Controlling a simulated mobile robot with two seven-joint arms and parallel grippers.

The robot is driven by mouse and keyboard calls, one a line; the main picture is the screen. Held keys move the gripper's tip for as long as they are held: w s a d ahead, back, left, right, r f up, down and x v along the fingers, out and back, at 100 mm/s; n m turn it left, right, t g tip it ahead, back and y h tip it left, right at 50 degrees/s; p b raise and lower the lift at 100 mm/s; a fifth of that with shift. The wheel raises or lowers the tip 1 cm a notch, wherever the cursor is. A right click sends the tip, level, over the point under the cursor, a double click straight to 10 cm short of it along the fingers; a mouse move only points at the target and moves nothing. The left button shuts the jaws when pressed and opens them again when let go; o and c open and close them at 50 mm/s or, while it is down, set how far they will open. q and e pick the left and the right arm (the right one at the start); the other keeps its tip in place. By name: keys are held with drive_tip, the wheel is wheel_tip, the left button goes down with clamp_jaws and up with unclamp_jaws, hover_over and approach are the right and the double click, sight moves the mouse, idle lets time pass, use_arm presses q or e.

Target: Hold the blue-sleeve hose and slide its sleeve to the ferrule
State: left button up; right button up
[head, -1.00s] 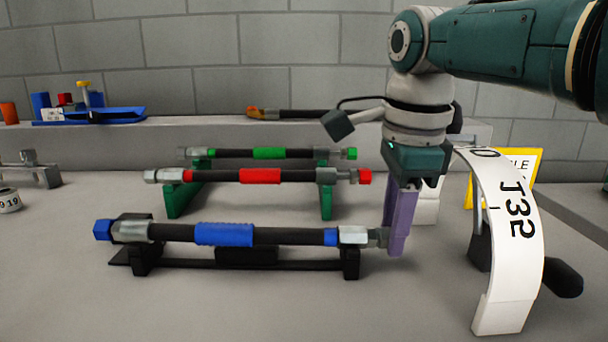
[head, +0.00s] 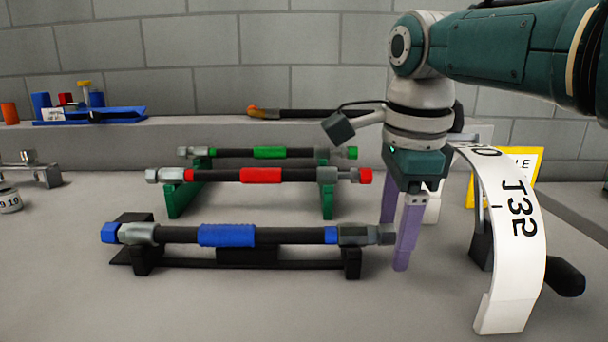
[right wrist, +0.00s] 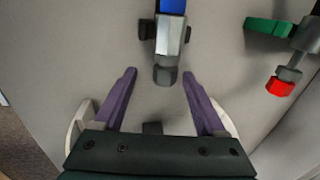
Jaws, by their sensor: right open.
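The blue-sleeve hose (head: 285,236) lies level on a low black stand (head: 200,262). Its blue sleeve (head: 227,235) sits left of the hose's middle. A blue band (head: 331,235) borders the metal ferrule (head: 355,235) at the right end, with bare black hose between sleeve and band. A blue cap (head: 110,232) is at the left end. My right gripper (head: 396,238) is open at the right end, its purple fingers pointing down. In the right wrist view, the hose's end fitting (right wrist: 164,74) lies between the spread fingertips, with gaps on both sides. My left gripper is not in view.
Red-sleeve (head: 260,175) and green-sleeve (head: 268,153) hoses lie behind on green stands. A curved white panel (head: 515,250) with a black handle stands close right of my gripper. A blue tray (head: 90,115) is on the back ledge. The front surface is clear.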

drive_tip(key=o, duration=0.4)
drive_tip(key=shift+c, duration=0.2)
wheel_tip(320, 180, up, 12)
drive_tip(key=s, duration=0.1)
drive_tip(key=shift+s, duration=0.4)
